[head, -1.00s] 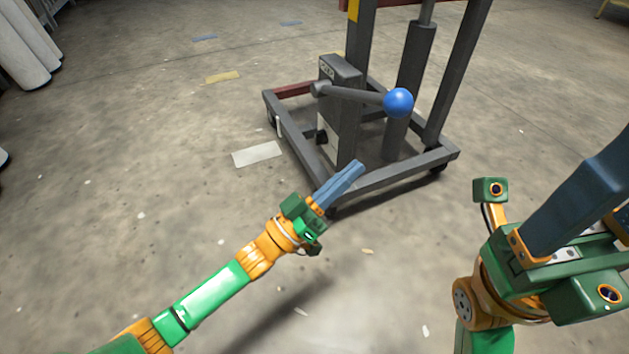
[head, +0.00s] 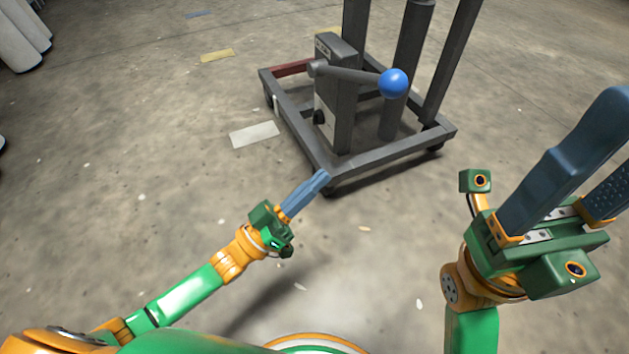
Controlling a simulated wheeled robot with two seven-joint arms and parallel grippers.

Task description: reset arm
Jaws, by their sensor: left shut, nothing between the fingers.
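My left gripper (head: 322,176) is shut with nothing held. Its blue-grey fingers lie together, and in the picture their tips come close to the near corner of the press's base frame; I cannot tell whether they touch. My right gripper (head: 618,150) is at the right edge, its two large fingers apart and empty, pointing up and to the right. The calender press (head: 345,115) stands ahead, a dark grey wheeled frame with uprights. Its lever (head: 345,74) ends in a blue ball knob (head: 393,83), clear of both grippers.
Concrete floor is open to the left and right of the press. A pale floor patch (head: 254,134) lies left of the frame, and a yellowish marking (head: 217,55) lies farther back. White rolls (head: 22,38) stand at the top left.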

